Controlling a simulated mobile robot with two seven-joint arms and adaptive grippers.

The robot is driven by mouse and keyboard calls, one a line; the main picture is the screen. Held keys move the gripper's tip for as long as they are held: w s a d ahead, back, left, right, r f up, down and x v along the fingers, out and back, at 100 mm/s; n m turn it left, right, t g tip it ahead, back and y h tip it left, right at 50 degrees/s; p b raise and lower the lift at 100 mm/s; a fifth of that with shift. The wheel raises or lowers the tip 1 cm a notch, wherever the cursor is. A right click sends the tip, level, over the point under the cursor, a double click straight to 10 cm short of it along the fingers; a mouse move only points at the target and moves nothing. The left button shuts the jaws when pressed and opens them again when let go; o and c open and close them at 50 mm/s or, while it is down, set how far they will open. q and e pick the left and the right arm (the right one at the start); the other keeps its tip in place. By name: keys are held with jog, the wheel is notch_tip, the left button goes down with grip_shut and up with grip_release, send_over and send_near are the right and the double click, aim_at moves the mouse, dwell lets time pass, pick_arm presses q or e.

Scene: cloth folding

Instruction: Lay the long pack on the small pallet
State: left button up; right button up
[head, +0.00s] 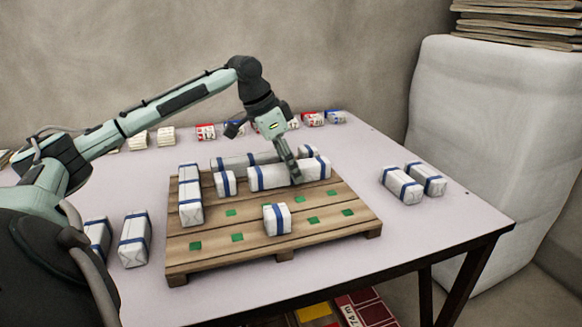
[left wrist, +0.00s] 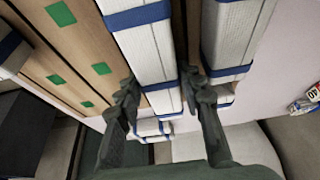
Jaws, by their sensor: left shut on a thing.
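The long pack (head: 265,178), white with blue bands, lies lengthwise over the back part of the wooden pallet (head: 330,229). My left gripper (head: 294,174) comes down on it from above, toward its right end, and is shut on it. In the left wrist view, my left gripper's fingers (left wrist: 165,103) stand on either side of the long pack (left wrist: 150,55). I cannot tell whether its underside touches the boards. A second long white pack (head: 236,161) lies parallel just behind it; it also shows in the left wrist view (left wrist: 229,40). My right gripper is not in view.
On the pallet are a pack along the left edge (head: 190,196), a small pack (head: 225,184) and a front block (head: 277,219). Green marks lie on bare boards at front and right. Packs stand on the table left (head: 134,240) and right (head: 401,186).

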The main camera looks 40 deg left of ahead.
pick_arm(q)
jog(key=o, duration=1)
jog(key=shift+c, duration=0.2)
jog(key=p+v, duration=0.1)
jog(key=v, duration=0.9)
jog(key=shift+a+r, duration=0.1)
jog(key=shift+r, duration=0.3)
jog(key=shift+s+a+r, duration=0.1)
jog(key=shift+s+r, duration=0.25)
jog(key=shift+r, duration=0.25)
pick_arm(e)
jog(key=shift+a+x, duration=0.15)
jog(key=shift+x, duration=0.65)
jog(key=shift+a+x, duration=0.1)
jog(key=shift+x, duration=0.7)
